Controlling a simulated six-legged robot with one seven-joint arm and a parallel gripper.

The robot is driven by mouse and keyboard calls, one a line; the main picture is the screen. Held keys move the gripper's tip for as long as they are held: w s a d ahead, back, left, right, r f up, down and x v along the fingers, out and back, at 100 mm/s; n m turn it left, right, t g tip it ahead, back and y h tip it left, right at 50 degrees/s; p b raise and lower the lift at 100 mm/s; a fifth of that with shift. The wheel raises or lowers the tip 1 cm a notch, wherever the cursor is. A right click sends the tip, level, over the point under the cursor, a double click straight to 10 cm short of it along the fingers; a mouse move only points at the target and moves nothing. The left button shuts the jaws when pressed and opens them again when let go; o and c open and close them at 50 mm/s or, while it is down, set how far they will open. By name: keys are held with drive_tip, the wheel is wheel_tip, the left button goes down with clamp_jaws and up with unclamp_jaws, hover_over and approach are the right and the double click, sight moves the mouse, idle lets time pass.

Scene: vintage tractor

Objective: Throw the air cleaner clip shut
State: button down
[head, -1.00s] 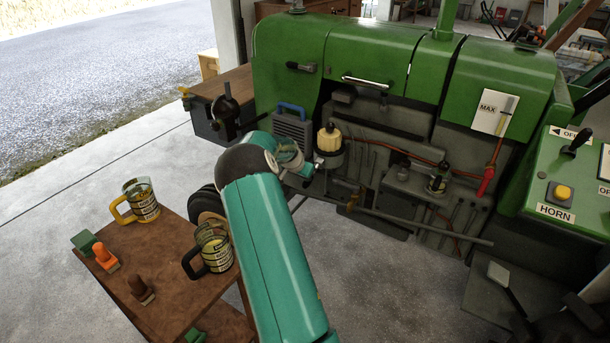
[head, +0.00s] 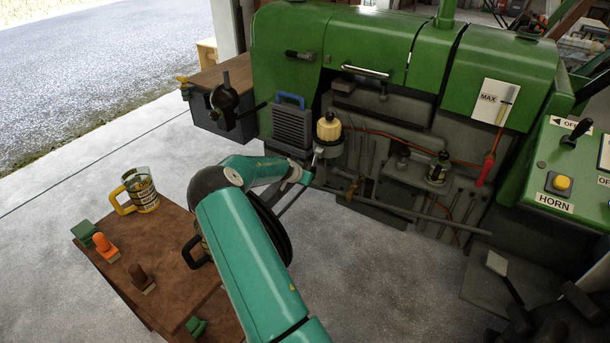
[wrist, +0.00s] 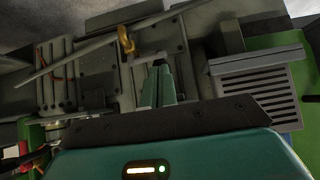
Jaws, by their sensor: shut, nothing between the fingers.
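I cannot surely pick out the air cleaner clip in either view. On the tractor's side, a grey louvred box (head: 292,128) has a blue handle (head: 290,99) on top. To its right stands a cream-capped round canister (head: 328,128) on a dark holder. My gripper (head: 318,154) is shut and empty, just below this canister in the head view; whether it touches anything is unclear. In the wrist view my gripper (wrist: 159,78) points toward the engine side, and the louvred box (wrist: 255,92) lies to its right. The canister is not visible there.
A brass-coloured valve (head: 352,187) sits on a long pipe (head: 420,215) below right of the gripper. A vice (head: 228,100) stands left of the tractor. A wooden table (head: 175,240) with a mug (head: 140,191) is at front left. Floor right of my arm is clear.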

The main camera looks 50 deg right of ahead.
drive_tip(key=shift+x, duration=1.7)
drive_tip(key=shift+d, duration=0.15)
drive_tip(key=shift+a, duration=0.2)
